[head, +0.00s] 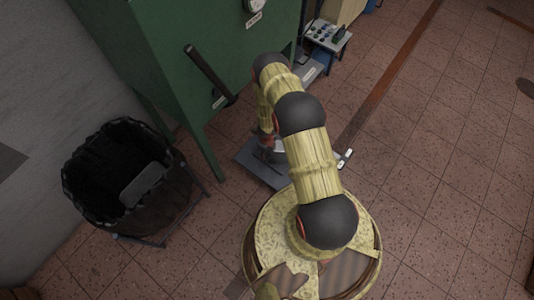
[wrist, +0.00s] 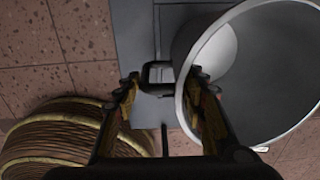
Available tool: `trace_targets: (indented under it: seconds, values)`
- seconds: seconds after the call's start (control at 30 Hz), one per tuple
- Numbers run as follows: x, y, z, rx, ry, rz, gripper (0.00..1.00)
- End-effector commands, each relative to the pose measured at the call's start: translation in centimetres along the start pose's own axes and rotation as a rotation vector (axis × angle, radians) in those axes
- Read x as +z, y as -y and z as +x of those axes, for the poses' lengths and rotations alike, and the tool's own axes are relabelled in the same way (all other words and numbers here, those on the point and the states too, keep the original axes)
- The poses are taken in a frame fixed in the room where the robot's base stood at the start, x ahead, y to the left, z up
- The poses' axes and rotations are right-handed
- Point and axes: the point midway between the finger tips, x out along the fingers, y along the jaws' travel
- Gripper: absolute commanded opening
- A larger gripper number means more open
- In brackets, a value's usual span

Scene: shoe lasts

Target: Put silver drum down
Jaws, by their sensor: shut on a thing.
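The silver drum (wrist: 184,100) is a round, open-topped metal vessel at the right of the wrist view, with its rim and pale inside showing. A small black handle (wrist: 158,66) is at its left side. My gripper (wrist: 166,90) is shut on the drum at this side, with the handle between its fingers and the right finger overlapping the rim. In the head view a small part of the drum (head: 278,148) shows beside my arm, which hides most of it and the gripper. I cannot tell whether its bottom touches the grey plate below.
A flat grey plate (head: 254,172) lies on the tiled floor beneath the drum. A green cabinet on legs (head: 185,60) stands behind, with a dark bar sticking out. A dark wire basket (head: 130,185) is at left.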

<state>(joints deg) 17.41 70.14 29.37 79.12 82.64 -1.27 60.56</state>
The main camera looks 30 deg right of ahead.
Motion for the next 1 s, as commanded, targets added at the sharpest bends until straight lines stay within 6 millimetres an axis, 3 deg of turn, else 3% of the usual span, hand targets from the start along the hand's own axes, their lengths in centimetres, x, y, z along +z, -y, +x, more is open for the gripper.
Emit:
trace_targets:
  seconds: [0.33,0.67,0.83,1.0]
  values:
    - [0.0,0.0,0.0,0.0,0.0,0.0,0.59]
    - [0.0,0.0,-0.1,0.0,0.0,0.0,0.59]
    - [0.1,0.1,-2.3,-0.001,0.001,0.0,0.59]
    - [0.1,0.1,-5.9,-0.001,0.001,0.001,0.59]
